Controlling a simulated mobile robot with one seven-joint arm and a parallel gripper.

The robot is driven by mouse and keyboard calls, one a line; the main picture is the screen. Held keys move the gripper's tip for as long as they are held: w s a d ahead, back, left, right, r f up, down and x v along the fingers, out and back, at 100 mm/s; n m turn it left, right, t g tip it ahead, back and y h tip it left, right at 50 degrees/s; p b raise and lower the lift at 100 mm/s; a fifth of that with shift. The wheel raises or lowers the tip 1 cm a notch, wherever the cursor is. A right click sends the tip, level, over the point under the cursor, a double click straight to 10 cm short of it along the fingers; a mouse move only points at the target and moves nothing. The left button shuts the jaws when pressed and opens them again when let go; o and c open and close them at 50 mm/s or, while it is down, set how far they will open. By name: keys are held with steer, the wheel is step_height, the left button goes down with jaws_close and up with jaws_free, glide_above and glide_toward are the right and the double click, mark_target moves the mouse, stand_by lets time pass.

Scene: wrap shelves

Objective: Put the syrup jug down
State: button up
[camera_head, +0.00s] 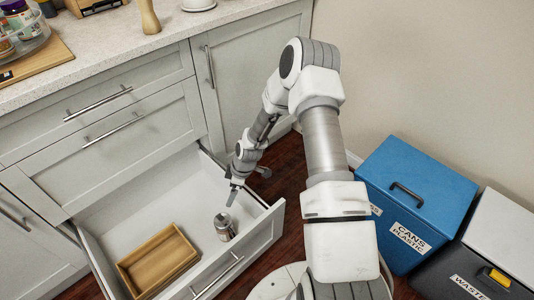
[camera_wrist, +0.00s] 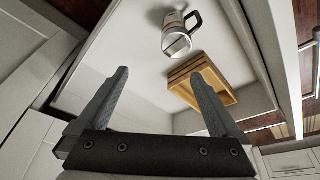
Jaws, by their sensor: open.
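The syrup jug (camera_head: 224,228), a small clear and silver vessel, stands in the open lower drawer (camera_head: 110,215), near its right front corner. In the wrist view the jug (camera_wrist: 176,36) shows beyond my fingers, with its dark handle on the right. My gripper (camera_head: 231,196) is above the jug in the head view. In the wrist view my gripper (camera_wrist: 158,74) has its two fingers spread with nothing between them, apart from the jug.
A wooden tray (camera_head: 158,262) lies in the drawer to the left of the jug. Bare drawer floor surrounds both. The drawer front and side walls are raised edges. Blue (camera_head: 417,190) and dark (camera_head: 462,275) waste bins stand to the right. The countertop (camera_head: 110,50) is above.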

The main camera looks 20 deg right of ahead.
steer(key=s+d+r+m+t+h, duration=0.1)
steer(key=s+d+r+m+h, duration=0.1)
steer(key=r, duration=1.3)
steer(key=s+d+r+m+h, duration=0.1)
steer(key=s+d+r+m, duration=0.15)
steer(key=r, duration=1.15)
steer(key=s+r+m+t, duration=0.1)
steer(key=s+r+m, duration=0.3)
steer(key=s+r, duration=0.4)
steer(key=s+r+m+t, duration=0.1)
steer(key=s+r+m, duration=0.3)
steer(key=s+r, duration=0.4)
steer(key=s, duration=0.5)
steer(key=shift+s+a+t, duration=0.2)
steer(key=shift+a+t, duration=0.15)
steer(key=shift+t, duration=0.05)
step_height(320, 180, up, 24)
steer(key=p, duration=2.4)
